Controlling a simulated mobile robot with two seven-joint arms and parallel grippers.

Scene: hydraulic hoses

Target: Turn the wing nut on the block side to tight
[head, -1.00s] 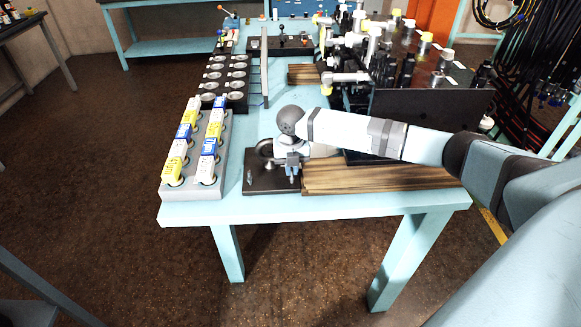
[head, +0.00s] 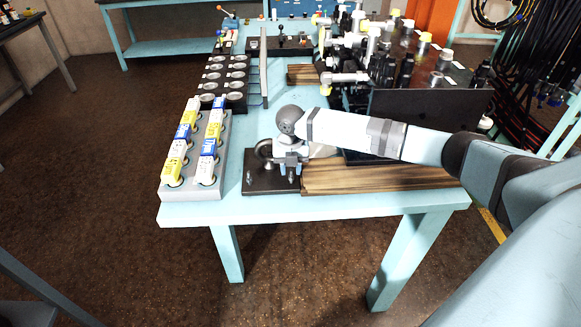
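My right gripper (head: 292,172) points down over a small black base plate (head: 262,187) at the near edge of the light blue table. A round metal ring-like part (head: 264,149) stands on the plate just left of and behind the gripper. A small upright metal pin (head: 249,177) stands at the plate's left side. The wing nut cannot be made out; it may be hidden by the gripper and wrist. The fingers are too small to show whether they are open or shut. My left gripper is out of view.
A grey rack (head: 192,188) with yellow, white and blue boxes stands left of the plate. A wooden board (head: 380,176) lies to the right, with a dark panel (head: 430,118) and valve fittings behind it. Round grey dishes (head: 235,97) stand farther back. Bare tabletop (head: 240,208) shows in front.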

